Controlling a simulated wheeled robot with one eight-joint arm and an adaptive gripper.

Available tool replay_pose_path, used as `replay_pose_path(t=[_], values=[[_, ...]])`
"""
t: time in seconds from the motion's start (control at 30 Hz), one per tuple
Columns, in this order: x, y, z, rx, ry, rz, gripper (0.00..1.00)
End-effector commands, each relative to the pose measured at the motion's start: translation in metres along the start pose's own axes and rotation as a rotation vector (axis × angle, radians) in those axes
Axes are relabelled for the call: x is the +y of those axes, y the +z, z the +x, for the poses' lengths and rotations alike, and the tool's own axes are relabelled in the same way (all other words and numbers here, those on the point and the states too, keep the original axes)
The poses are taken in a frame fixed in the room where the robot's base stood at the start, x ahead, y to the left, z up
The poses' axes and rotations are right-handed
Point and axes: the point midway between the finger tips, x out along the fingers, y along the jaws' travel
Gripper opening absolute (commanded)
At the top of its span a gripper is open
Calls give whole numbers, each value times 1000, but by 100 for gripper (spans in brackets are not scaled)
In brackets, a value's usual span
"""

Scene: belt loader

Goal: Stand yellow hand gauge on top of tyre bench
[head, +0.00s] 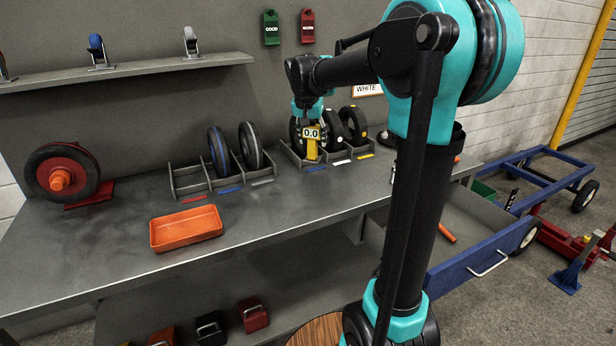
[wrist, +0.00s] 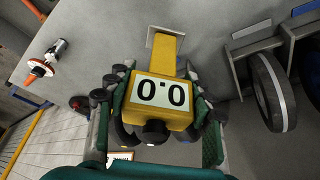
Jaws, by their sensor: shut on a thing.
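The yellow hand gauge (head: 312,149) is upright in the head view, its white display reading 0.0, in front of the right tyre rack. My gripper (head: 308,117) is shut on its upper body. In the wrist view, the gauge (wrist: 176,60) sits between the fingers of my gripper (wrist: 160,108), with the display upside down. Its stem runs to a grey foot close to the bench surface; I cannot tell whether the foot touches. The grey tyre bench (head: 105,245) lies below and extends to the left.
The right rack (head: 287,151) holds black wheels beside and behind the gauge. The left rack (head: 176,187) holds two wheels. An orange tray (head: 186,229) and a red-hubbed wheel (head: 62,172) are farther left. An open drawer (head: 470,262) projects at the right.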

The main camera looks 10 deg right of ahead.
Motion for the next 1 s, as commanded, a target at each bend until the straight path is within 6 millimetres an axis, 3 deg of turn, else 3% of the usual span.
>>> replay_pose_path(t=[0.2, 0.33, 0.8, 1.0], values=[[0, 20, 50, 0, 0, 0, 18], [0, 30, 72, 0, 0, 0, 18], [0, 48, 117, 0, 0, 0, 18], [0, 50, 121, 0, 0, 0, 18]])
